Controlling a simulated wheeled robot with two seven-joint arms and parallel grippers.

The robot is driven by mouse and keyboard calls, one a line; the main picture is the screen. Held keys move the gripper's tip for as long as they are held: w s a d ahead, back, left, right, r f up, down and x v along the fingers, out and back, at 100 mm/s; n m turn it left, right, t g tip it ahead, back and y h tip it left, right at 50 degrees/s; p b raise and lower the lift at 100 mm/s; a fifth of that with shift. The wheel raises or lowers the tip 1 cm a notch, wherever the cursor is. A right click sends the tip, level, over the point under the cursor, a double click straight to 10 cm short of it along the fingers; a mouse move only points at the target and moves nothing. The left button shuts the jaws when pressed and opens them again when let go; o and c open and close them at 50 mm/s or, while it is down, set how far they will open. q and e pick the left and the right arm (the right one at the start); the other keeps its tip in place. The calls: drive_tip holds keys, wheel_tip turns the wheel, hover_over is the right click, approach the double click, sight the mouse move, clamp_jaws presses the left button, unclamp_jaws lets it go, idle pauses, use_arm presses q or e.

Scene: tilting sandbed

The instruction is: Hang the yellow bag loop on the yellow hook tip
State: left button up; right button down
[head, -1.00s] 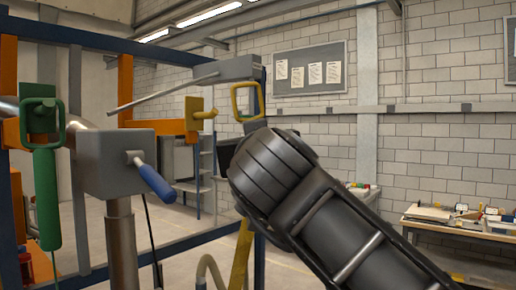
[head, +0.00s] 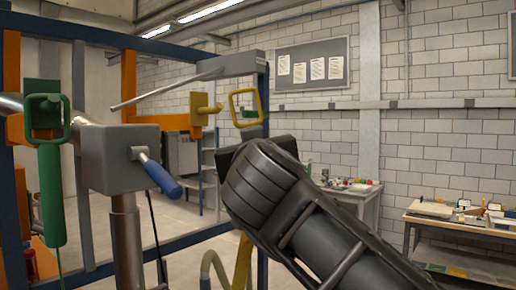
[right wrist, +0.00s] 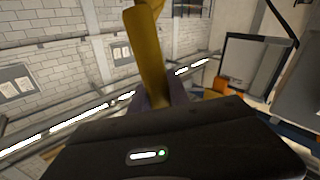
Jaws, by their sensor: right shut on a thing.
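The yellow hook (head: 200,108) is on an orange bar in the head view, with its tip (head: 217,108) pointing right. The yellow bag loop (head: 243,92) is a squarish ring just right of the tip. A small gap shows between them in the picture, and the loop is not around the tip. My right gripper (right wrist: 152,98) is shut on the yellow bag (right wrist: 148,55) in the right wrist view. In the head view my dark right wrist hides the fingers and much of the bag; a yellow piece (head: 242,262) shows below. My left gripper is not in view.
A green bag (head: 51,200) hangs by its loop on the left. A grey box with a blue handle (head: 157,177) stands on a post in front of the frame. A grey arm with a thin rod (head: 165,93) reaches over the hook. Benches stand at the right.

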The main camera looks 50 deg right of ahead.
drive_tip(key=w+f, duration=0.1)
drive_tip(key=w, duration=0.7)
drive_tip(key=shift+w+a+f, duration=0.3)
drive_tip(key=shift+w+a, duration=0.05)
idle(0.4)
idle(0.6)
drive_tip(key=c, duration=1.2)
unclamp_jaws()
drive_tip(key=shift+s+d, duration=0.1)
drive_tip(key=shift+s, duration=0.05)
drive_tip(key=shift+o, duration=0.2)
drive_tip(key=shift+f, duration=0.15)
